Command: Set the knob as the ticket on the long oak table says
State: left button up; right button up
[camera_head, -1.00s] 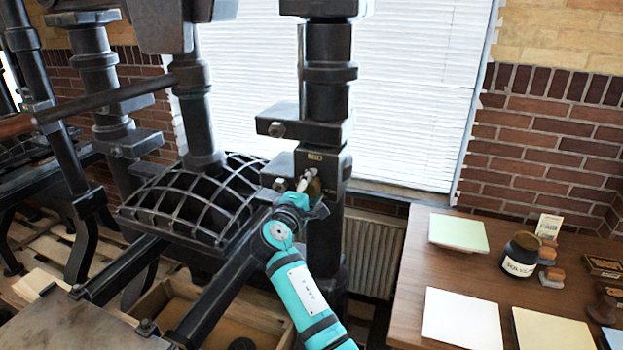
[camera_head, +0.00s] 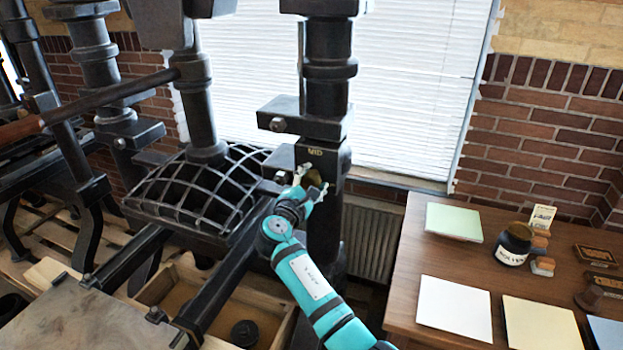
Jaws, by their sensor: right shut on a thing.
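The knob (camera_head: 314,178), a small dark brassy piece, sits on the front of the black press post below a plate marked MID (camera_head: 315,152). My right gripper (camera_head: 311,179), on a teal arm, is shut on the knob; its fingers hide part of it and I cannot read its setting. The long wooden table (camera_head: 418,262) is on the right. A small upright cream card (camera_head: 543,217) stands at its back, perhaps the ticket; its print is too small to read. My left gripper is not in view.
On the table are a pale green pad (camera_head: 454,222), a dark labelled jar (camera_head: 515,244), a white sheet (camera_head: 454,307), a cream sheet (camera_head: 541,324) and several stamps. The press's ribbed part (camera_head: 198,190) lies left of my arm. A radiator (camera_head: 368,240) stands behind.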

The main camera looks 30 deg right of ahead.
jog(key=shift+f, duration=0.2)
jog(key=o, duration=1)
jog(key=shift+a, duration=0.1)
jog(key=shift+o, duration=1)
jog(key=shift+r, duration=0.1)
jog(key=v, duration=1.2)
